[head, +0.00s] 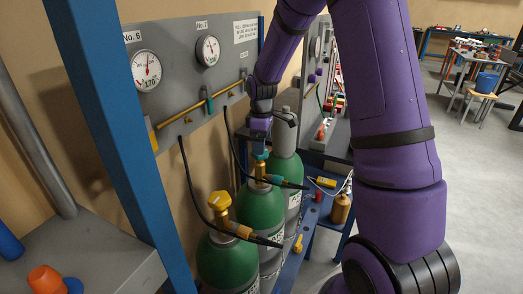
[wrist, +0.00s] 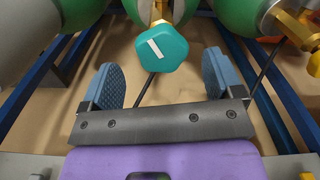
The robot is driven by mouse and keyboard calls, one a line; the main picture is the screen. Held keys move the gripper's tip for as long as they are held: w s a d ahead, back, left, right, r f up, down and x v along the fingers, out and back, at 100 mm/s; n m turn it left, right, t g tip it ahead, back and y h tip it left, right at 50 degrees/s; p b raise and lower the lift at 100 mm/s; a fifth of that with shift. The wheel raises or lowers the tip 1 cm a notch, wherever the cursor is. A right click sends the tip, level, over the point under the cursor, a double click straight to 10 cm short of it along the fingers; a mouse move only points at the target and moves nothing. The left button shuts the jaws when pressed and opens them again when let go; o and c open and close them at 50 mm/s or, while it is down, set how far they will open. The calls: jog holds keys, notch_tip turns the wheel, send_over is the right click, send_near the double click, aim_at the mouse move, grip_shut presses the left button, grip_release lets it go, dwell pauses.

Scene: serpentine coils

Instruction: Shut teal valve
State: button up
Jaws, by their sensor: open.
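The teal valve knob (wrist: 162,50) is a faceted cap with a white bar on its face, on a brass stem above a green cylinder. It is just beyond the fingertips of my gripper (wrist: 165,82) in the wrist view, roughly centred between them. My gripper's blue pads are spread wide, and nothing is between them. In the head view, my gripper (head: 259,132) is just above the teal knob (head: 261,156), which is partly hidden, on the middle green cylinder (head: 262,208).
A yellow valve (head: 219,200) tops the nearer green cylinder (head: 228,262). Another green cylinder (head: 286,170) stands behind. A blue post (head: 100,110) stands at the left. A brass valve (wrist: 296,28) is at right in the wrist view.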

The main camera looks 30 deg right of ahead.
jog(key=shift+f, duration=1.8)
jog(key=c, duration=0.9)
